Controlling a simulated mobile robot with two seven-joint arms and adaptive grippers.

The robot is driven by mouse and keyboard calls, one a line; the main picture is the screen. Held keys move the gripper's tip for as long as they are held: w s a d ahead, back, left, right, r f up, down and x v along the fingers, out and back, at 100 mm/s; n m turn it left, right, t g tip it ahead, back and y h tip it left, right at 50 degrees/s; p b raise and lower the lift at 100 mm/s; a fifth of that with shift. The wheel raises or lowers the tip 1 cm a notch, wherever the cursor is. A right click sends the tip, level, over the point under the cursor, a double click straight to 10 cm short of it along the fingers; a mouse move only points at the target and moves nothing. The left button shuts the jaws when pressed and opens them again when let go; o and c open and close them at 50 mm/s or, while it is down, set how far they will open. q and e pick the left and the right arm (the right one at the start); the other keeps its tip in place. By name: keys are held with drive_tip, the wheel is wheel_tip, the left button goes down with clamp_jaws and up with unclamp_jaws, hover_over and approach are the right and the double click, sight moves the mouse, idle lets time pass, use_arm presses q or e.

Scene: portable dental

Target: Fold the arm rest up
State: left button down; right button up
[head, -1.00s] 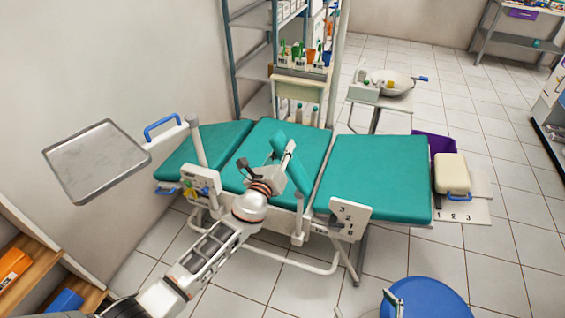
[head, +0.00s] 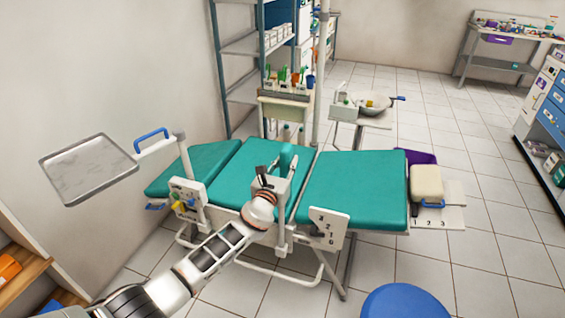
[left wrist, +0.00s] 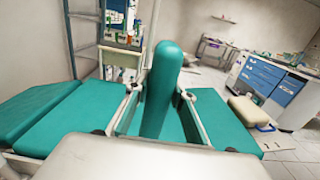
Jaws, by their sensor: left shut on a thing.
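The arm rest is a narrow teal pad (head: 287,158) at the near side of the dental chair (head: 352,187), and it stands nearly upright. In the left wrist view the arm rest (left wrist: 161,85) rises tall in the middle, with a finger on each side. My left gripper (head: 282,177) is shut on the arm rest, and its body partly hides the pad's lower part in the head view. The arm rest's hinge is hard to make out. My right gripper is not in view.
A metal tray (head: 88,168) on an arm stands left of the chair. A blue stool (head: 415,303) is at the front right. A shelf rack (head: 250,45) and a basin (head: 368,104) stand behind. Tiled floor is open at the right.

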use_arm(q)
drive_tip(key=shift+s+d+f+m, duration=0.15)
drive_tip(key=shift+d+m, duration=0.15)
drive_tip(key=shift+d, duration=0.1)
drive_tip(key=shift+s+d+f+m, duration=0.1)
drive_tip(key=shift+s+d+m, duration=0.05)
drive_tip(key=shift+d+m, duration=0.2)
drive_tip(key=shift+d, duration=0.1)
drive_tip(key=c, duration=1.7)
unclamp_jaws()
drive_tip(key=shift+s, duration=0.1)
drive_tip(key=v, duration=1.2)
drive_tip(key=shift+r, duration=0.1)
